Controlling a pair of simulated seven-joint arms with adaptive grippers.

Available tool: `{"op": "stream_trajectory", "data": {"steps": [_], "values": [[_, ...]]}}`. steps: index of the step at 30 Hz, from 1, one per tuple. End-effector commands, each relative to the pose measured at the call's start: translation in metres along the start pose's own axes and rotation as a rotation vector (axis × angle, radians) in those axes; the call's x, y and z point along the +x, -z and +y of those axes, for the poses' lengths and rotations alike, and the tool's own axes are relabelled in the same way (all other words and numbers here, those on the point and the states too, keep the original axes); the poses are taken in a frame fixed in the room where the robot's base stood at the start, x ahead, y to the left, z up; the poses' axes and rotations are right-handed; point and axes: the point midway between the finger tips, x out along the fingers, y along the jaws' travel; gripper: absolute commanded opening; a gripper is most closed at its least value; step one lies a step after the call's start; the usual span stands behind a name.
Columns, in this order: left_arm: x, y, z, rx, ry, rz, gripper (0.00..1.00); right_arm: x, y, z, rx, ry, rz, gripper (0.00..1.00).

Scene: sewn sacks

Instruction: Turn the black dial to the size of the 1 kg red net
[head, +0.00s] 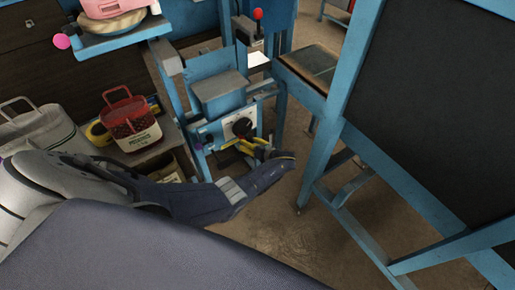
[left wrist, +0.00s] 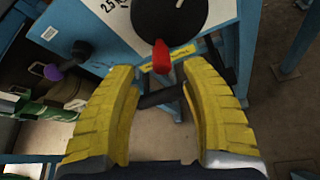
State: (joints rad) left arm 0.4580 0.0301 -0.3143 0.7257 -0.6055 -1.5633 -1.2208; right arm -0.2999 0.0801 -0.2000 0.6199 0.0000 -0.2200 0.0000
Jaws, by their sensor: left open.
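The black dial (head: 242,126) sits on a white panel on the front of a blue machine. In the left wrist view the dial (left wrist: 170,20) is cut off by the top edge, and its red pointer (left wrist: 161,57) points down toward me. My left gripper (head: 250,148) has yellow fingers and is just below the dial. In the left wrist view the left gripper (left wrist: 160,82) is open and empty, with its fingers apart either side below the pointer. A red net bag (head: 130,118) with a white label stands on the shelf at left; its print is too small to read.
A handwritten mark (left wrist: 112,6) beginning "25" is on the panel left of the dial. A purple-tipped lever (left wrist: 62,68) sticks out further left. A white bag (head: 38,128) stands left of the red net. A blue-framed black board (head: 425,100) stands at right; floor lies between.

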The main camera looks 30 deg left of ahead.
Motion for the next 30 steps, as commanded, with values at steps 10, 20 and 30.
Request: {"op": "stream_trajectory", "data": {"steps": [10, 20, 30], "values": [[-0.048, 0.002, 0.000, 0.001, 0.000, 0.002, 0.46, 0.000, 0.000, 0.000, 0.000, 0.000, 0.000, 0.44], [-0.063, 0.001, 0.001, 0.002, -0.003, 0.002, 0.46, 0.000, 0.000, 0.000, 0.000, 0.000, 0.000, 0.44], [-0.063, 0.004, 0.002, 0.005, -0.003, 0.003, 0.46, 0.000, 0.000, 0.000, 0.000, 0.000, 0.000, 0.44]]}}
